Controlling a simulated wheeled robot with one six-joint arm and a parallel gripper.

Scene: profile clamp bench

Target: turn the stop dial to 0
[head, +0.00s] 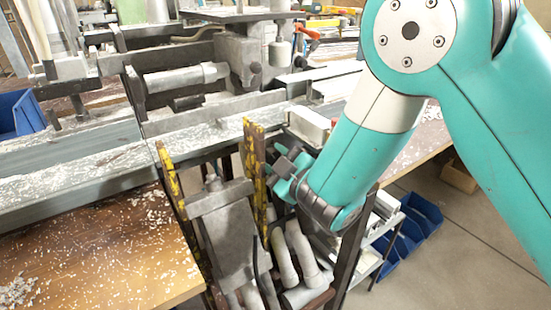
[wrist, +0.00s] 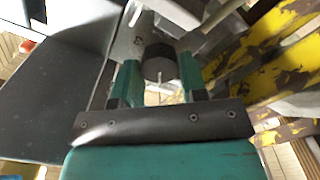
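The stop dial (wrist: 158,63) is a short dark round knob in front of a grey metal plate (wrist: 128,38) in the wrist view. A faint dark mark on the plate is too small to read, so I cannot tell the dial's setting. My gripper (wrist: 158,75) has its two teal fingers on either side of the dial, with no clear gap between fingers and knob. In the head view my gripper (head: 283,172) reaches in beside the yellow worn bars under the bench, and I cannot make out the dial there.
Chipped yellow bars (wrist: 275,60) stand close to the right of my gripper in the wrist view. A large dark grey panel (wrist: 50,95) is at the left. In the head view grey pipes (head: 285,258) stand below, and blue bins (head: 408,235) sit at lower right.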

